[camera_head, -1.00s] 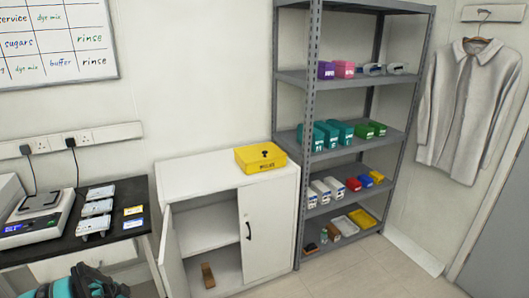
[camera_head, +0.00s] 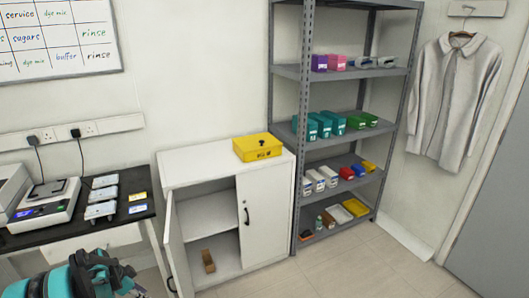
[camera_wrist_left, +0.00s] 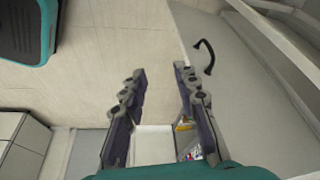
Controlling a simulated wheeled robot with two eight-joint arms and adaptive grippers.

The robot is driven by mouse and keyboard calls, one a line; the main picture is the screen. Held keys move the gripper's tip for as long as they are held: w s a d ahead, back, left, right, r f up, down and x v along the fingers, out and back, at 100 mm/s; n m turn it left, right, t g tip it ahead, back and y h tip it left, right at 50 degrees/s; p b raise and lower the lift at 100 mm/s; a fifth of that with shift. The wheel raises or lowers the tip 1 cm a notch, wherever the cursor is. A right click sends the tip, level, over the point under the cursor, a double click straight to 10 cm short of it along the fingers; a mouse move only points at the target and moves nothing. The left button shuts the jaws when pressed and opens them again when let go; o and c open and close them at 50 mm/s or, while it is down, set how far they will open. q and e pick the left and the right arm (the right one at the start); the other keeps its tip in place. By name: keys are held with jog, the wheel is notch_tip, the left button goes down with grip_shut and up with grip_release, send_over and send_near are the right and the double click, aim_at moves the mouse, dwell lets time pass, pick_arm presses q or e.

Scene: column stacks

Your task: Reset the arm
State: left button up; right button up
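My left arm, teal and dark, shows in the lower left corner of the head view; its fingertips cannot be made out there. In the left wrist view my left gripper (camera_wrist_left: 160,72) has its two dark fingers spread apart, with nothing held between them and pale floor behind. A white panel with a black handle (camera_wrist_left: 206,58) is to the right of the fingers, apart from them. My right gripper is in neither view.
A white cabinet (camera_head: 205,172) stands with its left door (camera_head: 180,250) open; a yellow box (camera_head: 258,147) is on top. A black bench (camera_head: 70,232) holds a scale (camera_head: 45,208). A grey shelf rack (camera_head: 298,150) carries colored boxes. Floor in front is clear.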

pick_arm(q)
jog(key=s+d+r+n+t+y, duration=0.1)
jog(key=s+d+r+n, duration=0.15)
jog(key=d+r, duration=0.6)
jog(key=s+d+r+n+y, duration=0.15)
jog(key=s+d+r, duration=0.25)
jog(key=d+r, duration=0.4)
jog(key=s+d+r+n+t, duration=0.1)
jog(key=s+d+n, duration=0.1)
jog(key=s+d, duration=0.3)
jog(key=s+d+r+n+t, duration=0.2)
jog(key=s+d, duration=0.3)
jog(key=s, duration=0.4)
jog(key=shift+s+d+r+n, duration=0.25)
jog(key=shift+r+n, duration=0.05)
jog(key=shift+n, duration=0.1)
